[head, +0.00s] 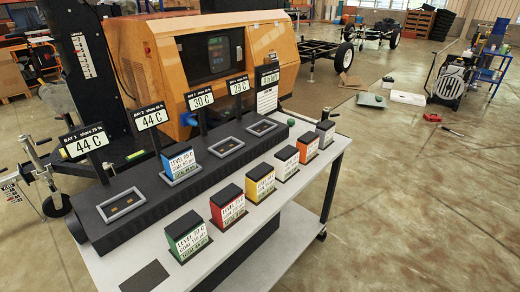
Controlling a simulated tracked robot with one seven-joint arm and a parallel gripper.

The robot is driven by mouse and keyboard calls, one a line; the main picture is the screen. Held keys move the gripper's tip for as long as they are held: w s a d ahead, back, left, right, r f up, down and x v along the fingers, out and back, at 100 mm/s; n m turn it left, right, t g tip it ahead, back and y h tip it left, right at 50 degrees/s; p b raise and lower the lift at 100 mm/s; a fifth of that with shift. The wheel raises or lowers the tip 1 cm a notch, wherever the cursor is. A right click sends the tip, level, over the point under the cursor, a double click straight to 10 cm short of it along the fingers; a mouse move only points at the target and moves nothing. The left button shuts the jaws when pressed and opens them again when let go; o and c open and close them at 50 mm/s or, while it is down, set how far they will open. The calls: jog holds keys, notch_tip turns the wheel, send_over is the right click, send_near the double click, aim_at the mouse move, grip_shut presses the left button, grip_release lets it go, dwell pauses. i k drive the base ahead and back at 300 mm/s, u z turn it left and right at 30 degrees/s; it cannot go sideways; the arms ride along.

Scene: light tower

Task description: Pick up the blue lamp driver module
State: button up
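The blue lamp driver module (180,161) is a small upright block with a black top and a white label on its front. The slots of bay 1 (122,204), bay 3 (227,147) and bay 4 (262,127) hold no module. My gripper is not in view, so its distance from the blue module and its state cannot be seen.
A dark square pad (145,277) at the near end is bare. Upright signs rise behind the rack.

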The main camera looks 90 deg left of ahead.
aim_at(178, 160)
jog(key=u, duration=0.05)
jog(key=i, duration=0.45)
jog(key=u, duration=3.8)
jog(key=i, duration=1)
jog(key=z, duration=0.2)
jog(key=k, duration=0.75)
